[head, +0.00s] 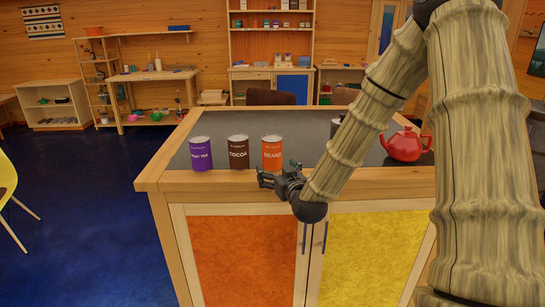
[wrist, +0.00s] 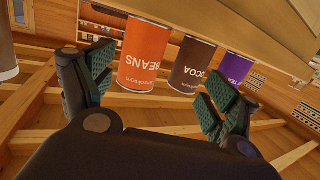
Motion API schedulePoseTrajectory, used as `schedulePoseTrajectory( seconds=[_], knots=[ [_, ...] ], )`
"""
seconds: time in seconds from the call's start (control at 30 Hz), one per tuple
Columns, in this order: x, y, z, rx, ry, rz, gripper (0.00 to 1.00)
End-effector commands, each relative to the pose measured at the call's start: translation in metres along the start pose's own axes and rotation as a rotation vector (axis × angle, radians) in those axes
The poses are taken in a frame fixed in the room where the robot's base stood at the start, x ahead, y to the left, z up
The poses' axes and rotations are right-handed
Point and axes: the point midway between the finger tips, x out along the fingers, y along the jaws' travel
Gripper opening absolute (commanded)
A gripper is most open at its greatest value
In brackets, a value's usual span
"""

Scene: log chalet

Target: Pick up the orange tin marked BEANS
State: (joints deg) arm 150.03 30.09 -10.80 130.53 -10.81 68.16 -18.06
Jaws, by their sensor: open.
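The orange tin marked BEANS (head: 272,154) stands upright on the dark counter top near its front edge, rightmost in a row of three tins. My gripper (head: 269,177) is at the counter's front edge, just in front of and below this tin. In the wrist view the orange tin (wrist: 144,56) appears upside down, ahead of the spread fingers and a little left of centre. My gripper (wrist: 156,92) is open with nothing between its fingers. The brown COCOA tin (head: 238,153) stands beside the orange one, with a small gap.
A purple tin (head: 200,154) stands at the row's left end. A red teapot (head: 404,146) and a grey item (head: 337,127) stand to the right, partly behind my arm. The counter (head: 300,143) is clear behind the tins. Chairs (head: 270,97) stand behind it.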

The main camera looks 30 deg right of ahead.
Motion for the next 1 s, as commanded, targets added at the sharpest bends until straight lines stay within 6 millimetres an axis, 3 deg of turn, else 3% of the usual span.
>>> schedulePoseTrajectory(
  seconds=[0.1, 0.3, 0.6, 1.0],
  knots=[
    [0.003, 0.014, -0.024, 0.014, 0.065, 0.023, 0.88],
    [0.009, 0.024, -0.041, 0.022, 0.104, 0.037, 0.88],
    [0.047, 0.026, -0.046, 0.021, 0.104, 0.038, 0.88],
    [0.072, 0.027, -0.048, 0.022, 0.103, 0.038, 0.88]
  ],
)
